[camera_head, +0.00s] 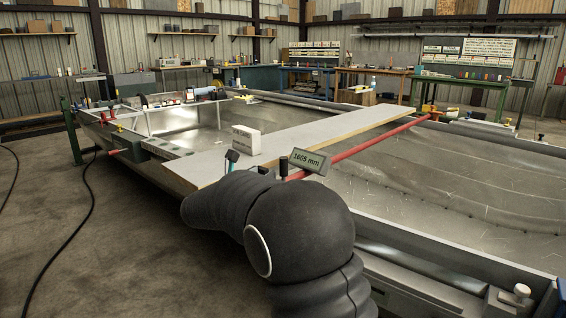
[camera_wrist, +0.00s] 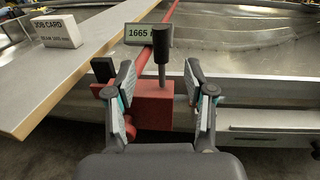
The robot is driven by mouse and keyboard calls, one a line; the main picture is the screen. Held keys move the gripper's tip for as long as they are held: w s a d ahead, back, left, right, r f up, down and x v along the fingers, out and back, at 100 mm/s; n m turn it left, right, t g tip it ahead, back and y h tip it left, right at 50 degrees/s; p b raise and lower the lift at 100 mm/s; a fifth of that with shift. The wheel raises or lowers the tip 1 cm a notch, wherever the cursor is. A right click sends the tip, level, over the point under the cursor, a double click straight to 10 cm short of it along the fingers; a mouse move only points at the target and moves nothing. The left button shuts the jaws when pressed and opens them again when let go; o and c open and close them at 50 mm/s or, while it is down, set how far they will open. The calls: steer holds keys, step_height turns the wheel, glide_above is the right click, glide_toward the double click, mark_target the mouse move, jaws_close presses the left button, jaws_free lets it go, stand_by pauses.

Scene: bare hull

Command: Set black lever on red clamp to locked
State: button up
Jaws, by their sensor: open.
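The red clamp (camera_wrist: 152,103) sits at the near end of a long red bar, straight ahead in the wrist view. A black lever (camera_wrist: 163,50) on a grey stem rises upright from its body. My gripper (camera_wrist: 161,72) is open, with one finger on each side of the clamp body and lever; no finger visibly grips the lever. A second black piece (camera_wrist: 103,70) stands at the clamp's left, close to the left finger. In the head view my arm hides most of the clamp; a black upright (camera_head: 284,167), apparently the lever, shows beside the label.
A "1665 mm" label (camera_head: 309,160) stands by the clamp. A pale plank (camera_head: 300,138) lies left of the red bar (camera_head: 370,142), with a white job card block (camera_head: 246,140) on it. The metal hull (camera_head: 460,180) spreads to the right.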

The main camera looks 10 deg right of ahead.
mark_target(281, 163)
steer(key=p+x, duration=0.1)
steer(key=x, duration=1.1)
jaws_close()
